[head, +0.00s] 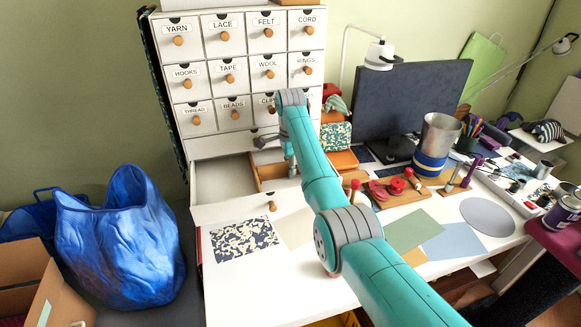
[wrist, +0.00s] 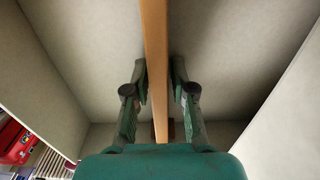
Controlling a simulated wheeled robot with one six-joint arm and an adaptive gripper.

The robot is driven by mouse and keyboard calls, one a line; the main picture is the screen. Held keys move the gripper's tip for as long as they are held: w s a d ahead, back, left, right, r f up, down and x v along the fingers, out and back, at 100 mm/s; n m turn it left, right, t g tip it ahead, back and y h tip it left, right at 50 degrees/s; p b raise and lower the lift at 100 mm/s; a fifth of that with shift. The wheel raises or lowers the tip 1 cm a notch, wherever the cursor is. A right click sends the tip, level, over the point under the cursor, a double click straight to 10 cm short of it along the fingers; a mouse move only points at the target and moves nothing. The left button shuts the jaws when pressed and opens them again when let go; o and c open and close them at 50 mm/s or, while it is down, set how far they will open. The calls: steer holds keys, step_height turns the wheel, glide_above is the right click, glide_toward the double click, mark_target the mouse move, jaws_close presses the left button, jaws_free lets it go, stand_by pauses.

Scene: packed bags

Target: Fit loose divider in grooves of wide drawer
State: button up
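The wide drawer (head: 212,203) is pulled out below the rows of small drawers, and its pale inside is open to view. The divider (wrist: 155,40) is a thin brown board, seen edge-on in the wrist view with pale drawer floor on both sides. My gripper (wrist: 159,72) has one finger on each side of the divider, both appearing to touch it. In the head view, brown wood (head: 270,172) shows in the right part of the drawer, beneath my gripper, partly hidden by my arm. I cannot tell whether the divider's ends sit in grooves.
The white drawer cabinet (head: 215,52) stands at the back. A patterned sheet (head: 244,240) lies in front of the drawer. A blue bag (head: 120,245) stands at left. A monitor (head: 418,100), a metal canister (head: 437,140) and wooden boards with red items (head: 397,187) are at right.

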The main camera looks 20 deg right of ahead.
steer(key=shift+o, duration=0.6)
steer(key=shift+r, duration=0.1)
steer(key=shift+r, duration=3.7)
